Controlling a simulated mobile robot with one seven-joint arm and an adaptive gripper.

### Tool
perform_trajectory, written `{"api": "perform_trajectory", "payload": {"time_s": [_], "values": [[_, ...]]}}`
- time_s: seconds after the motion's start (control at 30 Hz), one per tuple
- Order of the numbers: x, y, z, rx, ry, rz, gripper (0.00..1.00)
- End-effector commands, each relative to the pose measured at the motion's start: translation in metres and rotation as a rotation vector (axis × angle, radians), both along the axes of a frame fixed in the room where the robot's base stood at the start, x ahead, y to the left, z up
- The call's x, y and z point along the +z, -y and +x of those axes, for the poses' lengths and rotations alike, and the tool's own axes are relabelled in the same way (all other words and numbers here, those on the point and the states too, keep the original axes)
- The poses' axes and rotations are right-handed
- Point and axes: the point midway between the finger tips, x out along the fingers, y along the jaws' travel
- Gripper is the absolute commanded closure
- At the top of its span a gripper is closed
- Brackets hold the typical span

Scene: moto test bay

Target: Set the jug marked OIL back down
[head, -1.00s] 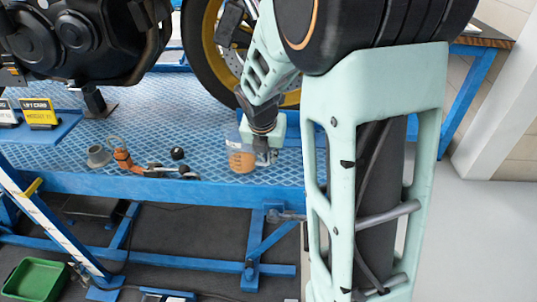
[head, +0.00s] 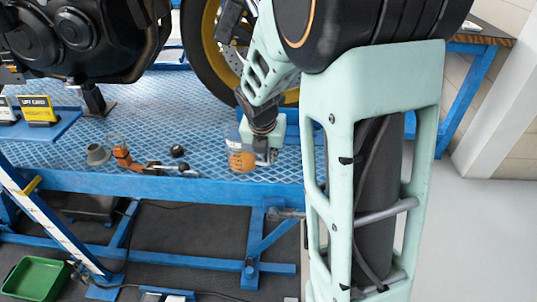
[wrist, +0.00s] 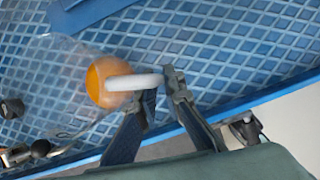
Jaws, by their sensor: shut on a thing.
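The jug (head: 240,159) is clear with orange liquid low inside and is over the blue platform near its front edge. In the wrist view the jug (wrist: 104,82) shows from above, with a whitish handle (wrist: 135,83) pointing right. My gripper (wrist: 162,92) is shut on this handle, one finger on each side. In the head view my gripper (head: 268,153) is at the right side of the jug. I cannot read a mark on the jug, and I cannot tell whether its base touches the platform.
The blue tread-plate platform (head: 200,118) has bare room around the jug. To the left stand a grey funnel-like piece (head: 97,155), an orange-topped item (head: 122,157) and a small dark ball (head: 177,151). A motorcycle wheel (head: 203,60) stands behind.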

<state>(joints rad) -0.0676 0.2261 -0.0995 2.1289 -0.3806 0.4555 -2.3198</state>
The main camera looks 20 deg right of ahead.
Motion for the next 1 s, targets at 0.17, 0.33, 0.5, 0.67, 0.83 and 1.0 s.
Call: {"api": "perform_trajectory", "payload": {"time_s": [0.17, 0.33, 0.5, 0.67, 0.83, 1.0], "values": [[0.0, 0.0, 0.0, 0.0, 0.001, 0.0, 0.85], [0.0, 0.0, 0.0, 0.0, 0.001, -0.001, 0.71], [0.0, 0.0, 0.0, 0.0, -0.001, 0.001, 0.71], [0.004, -0.001, -0.001, 0.0, 0.001, 0.0, 0.71], [0.025, -0.005, -0.008, 0.0, 0.005, 0.001, 0.71], [0.057, -0.012, -0.019, 0.001, 0.006, 0.001, 0.71]]}}
